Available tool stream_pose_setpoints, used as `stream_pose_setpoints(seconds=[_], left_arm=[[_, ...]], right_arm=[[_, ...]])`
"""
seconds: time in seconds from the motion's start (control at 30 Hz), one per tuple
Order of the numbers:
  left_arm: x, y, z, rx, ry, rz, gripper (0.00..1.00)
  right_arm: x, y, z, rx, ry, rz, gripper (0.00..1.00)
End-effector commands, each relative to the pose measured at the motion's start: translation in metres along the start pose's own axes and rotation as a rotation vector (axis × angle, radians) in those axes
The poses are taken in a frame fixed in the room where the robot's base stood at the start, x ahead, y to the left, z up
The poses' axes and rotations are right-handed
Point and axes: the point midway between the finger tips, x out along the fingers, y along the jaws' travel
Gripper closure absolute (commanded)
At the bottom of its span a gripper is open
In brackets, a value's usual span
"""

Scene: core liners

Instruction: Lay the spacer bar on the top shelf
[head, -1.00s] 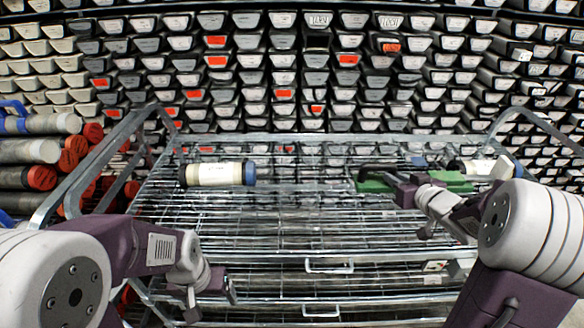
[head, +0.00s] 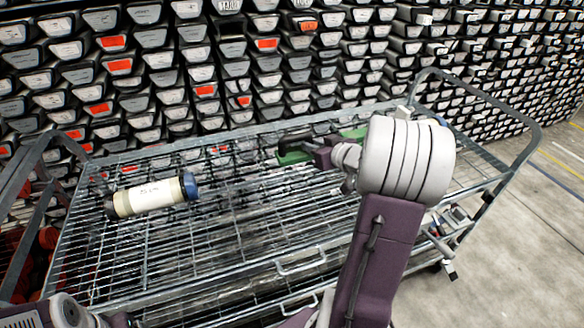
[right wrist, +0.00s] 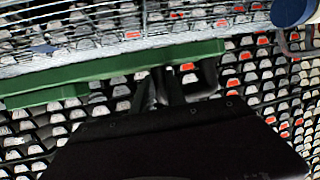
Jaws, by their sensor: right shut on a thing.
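The spacer bar appears to be the long green bar, partly hidden behind my right arm in the head view (head: 292,158). It crosses the right wrist view as a slanted green strip (right wrist: 110,72). My right gripper (head: 312,147) is shut on it; the dark fingers (right wrist: 165,88) meet the bar in the right wrist view. The bar is over the far part of the cart's wire top shelf (head: 240,225). I cannot tell whether it touches the wires. My left gripper is out of view; only part of my left arm shows at the lower left.
A cream tube with a blue cap (head: 150,196) lies on the left of the shelf. A blue cap (right wrist: 292,12) shows at the right wrist view's top right. The cart's raised end rail (head: 505,100) stands at right. Racked core trays fill the back. The shelf's middle is clear.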

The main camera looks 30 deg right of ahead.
Motion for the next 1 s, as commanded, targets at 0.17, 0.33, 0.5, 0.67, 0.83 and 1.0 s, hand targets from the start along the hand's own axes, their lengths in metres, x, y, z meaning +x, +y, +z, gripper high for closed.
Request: stream_pose_setpoints(seconds=[0.17,0.33,0.5,0.67,0.83,1.0], left_arm=[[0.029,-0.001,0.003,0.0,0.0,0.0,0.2],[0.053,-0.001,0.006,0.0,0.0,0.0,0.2],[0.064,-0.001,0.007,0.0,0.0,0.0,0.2],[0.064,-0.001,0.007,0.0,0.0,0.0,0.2],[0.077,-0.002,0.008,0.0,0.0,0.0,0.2],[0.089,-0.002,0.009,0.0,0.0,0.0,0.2]], right_arm=[[0.036,-0.032,0.018,-0.006,0.003,-0.011,1.0],[0.073,-0.066,0.03,-0.005,0.004,-0.01,1.0],[0.094,-0.084,0.033,-0.004,0.004,-0.005,1.0],[0.097,-0.087,0.032,-0.002,0.003,-0.002,1.0],[0.104,-0.087,0.051,-0.002,0.001,-0.003,1.0],[0.113,-0.088,0.071,-0.002,0.003,-0.003,1.0]])
